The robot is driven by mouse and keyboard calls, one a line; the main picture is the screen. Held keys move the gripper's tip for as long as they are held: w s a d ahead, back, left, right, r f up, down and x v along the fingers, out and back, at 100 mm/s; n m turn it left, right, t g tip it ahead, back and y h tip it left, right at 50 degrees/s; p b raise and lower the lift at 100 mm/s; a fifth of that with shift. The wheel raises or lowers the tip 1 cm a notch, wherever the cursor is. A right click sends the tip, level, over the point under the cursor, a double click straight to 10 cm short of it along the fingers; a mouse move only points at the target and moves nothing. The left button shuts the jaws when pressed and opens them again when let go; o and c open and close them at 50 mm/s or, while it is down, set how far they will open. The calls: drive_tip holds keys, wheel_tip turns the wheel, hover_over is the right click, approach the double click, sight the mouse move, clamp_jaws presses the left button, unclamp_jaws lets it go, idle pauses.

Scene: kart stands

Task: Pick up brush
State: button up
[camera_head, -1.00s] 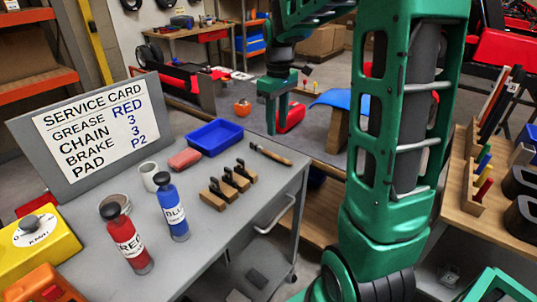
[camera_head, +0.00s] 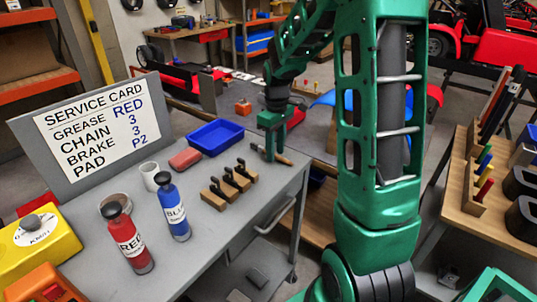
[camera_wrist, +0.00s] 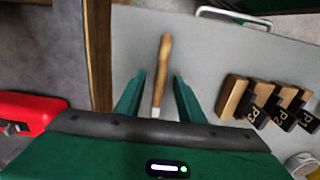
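The brush lies on the grey trolley top (camera_head: 228,207), near its far right edge. The brush head is hidden under my gripper body. My gripper (camera_wrist: 159,76) is open, with one finger on each side of the brush in that view. I cannot tell whether the fingers are level with it or above it.
Several wooden blocks with black clips (camera_head: 229,186) stand close to the brush. A blue tray (camera_head: 215,137), red block (camera_head: 185,158), white cup (camera_head: 150,175), red bottle (camera_head: 130,242), blue bottle (camera_head: 173,212) and service card (camera_head: 97,134) are also on the trolley.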

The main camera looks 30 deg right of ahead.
drive_tip(key=shift+f, duration=0.3)
clamp_jaws()
drive_tip(key=shift+r, duration=0.15)
drive_tip(key=shift+r, duration=0.6)
wheel_tip(320, 180, up, 3)
drive_tip(key=s+a+r, duration=0.1)
drive_tip(key=a+r, duration=0.5)
drive_tip(key=a, duration=0.5)
drive_tip(key=shift+s+a+r, duration=0.25)
drive_tip(key=shift+a+r, duration=0.05)
